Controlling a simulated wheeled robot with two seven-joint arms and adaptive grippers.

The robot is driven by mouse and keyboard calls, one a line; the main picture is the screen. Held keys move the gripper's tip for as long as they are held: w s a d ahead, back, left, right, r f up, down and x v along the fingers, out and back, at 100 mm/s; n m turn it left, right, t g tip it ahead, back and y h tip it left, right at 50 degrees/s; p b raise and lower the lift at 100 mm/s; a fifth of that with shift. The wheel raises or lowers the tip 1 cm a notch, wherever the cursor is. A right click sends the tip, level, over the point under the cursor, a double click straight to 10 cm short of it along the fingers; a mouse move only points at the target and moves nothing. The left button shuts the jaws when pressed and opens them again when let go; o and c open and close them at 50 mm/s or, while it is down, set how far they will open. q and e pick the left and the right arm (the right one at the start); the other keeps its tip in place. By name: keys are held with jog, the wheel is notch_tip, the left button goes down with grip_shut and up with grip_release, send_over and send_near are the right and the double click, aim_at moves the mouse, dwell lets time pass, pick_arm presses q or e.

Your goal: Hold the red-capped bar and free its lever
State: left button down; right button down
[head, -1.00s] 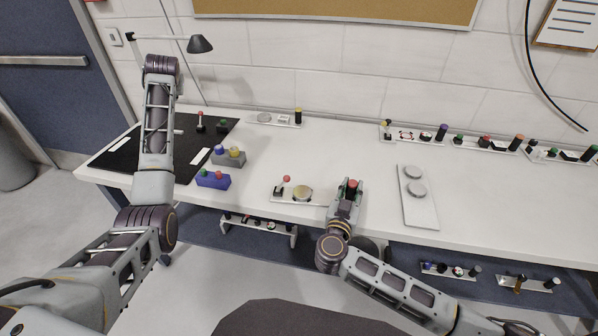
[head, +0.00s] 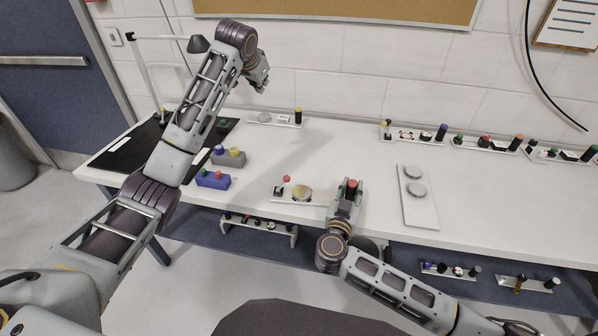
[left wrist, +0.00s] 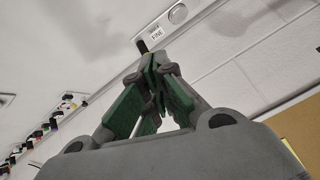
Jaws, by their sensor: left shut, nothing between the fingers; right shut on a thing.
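The red-capped bar (head: 284,196) lies near the table's front edge in the head view. It carries a lever (head: 286,182) with a red ball knob, a round brass disc (head: 303,193) and a red-capped post (head: 351,184) at its right end. My right gripper (head: 349,190) is shut around this post and hides its lower part. My left gripper (head: 263,86) is shut and empty, raised above the back of the table, well away from the lever. Its closed green-padded fingers (left wrist: 156,75) fill the middle of the left wrist view.
A blue block (head: 212,180) and a grey block (head: 229,158) stand left of the bar. A white plate with two discs (head: 421,212) lies to the right. Another bar (head: 270,119) lies at the back, below my left gripper. Several bars line the back right.

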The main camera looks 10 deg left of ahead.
aim_at(284, 183)
pick_arm(q)
jog(key=s+d+f+m+g, duration=0.3)
jog(key=s+d+f, duration=0.2)
jog(key=s+d, duration=0.3)
jog(key=s+d+f+m+g, duration=0.3)
jog(key=s+d+f, duration=0.3)
jog(key=d, duration=0.5)
jog(key=shift+s+m+g, duration=0.3)
jog(key=shift+s+m, duration=0.2)
jog(key=shift+s, duration=0.4)
jog(key=shift+d, duration=0.1)
jog(key=f, duration=0.3)
jog(key=w+f, duration=0.1)
jog(key=f, duration=0.5)
jog(key=shift+w+f, duration=0.25)
jog(key=shift+w, duration=0.15)
jog(key=shift+a+h, duration=0.3)
jog(key=shift+a, duration=0.05)
jog(key=shift+s+a+r, duration=0.2)
jog(key=shift+s+a, duration=0.4)
jog(key=shift+a, duration=0.05)
jog(key=shift+s+a+r, duration=0.2)
jog(key=shift+s+a, duration=0.4)
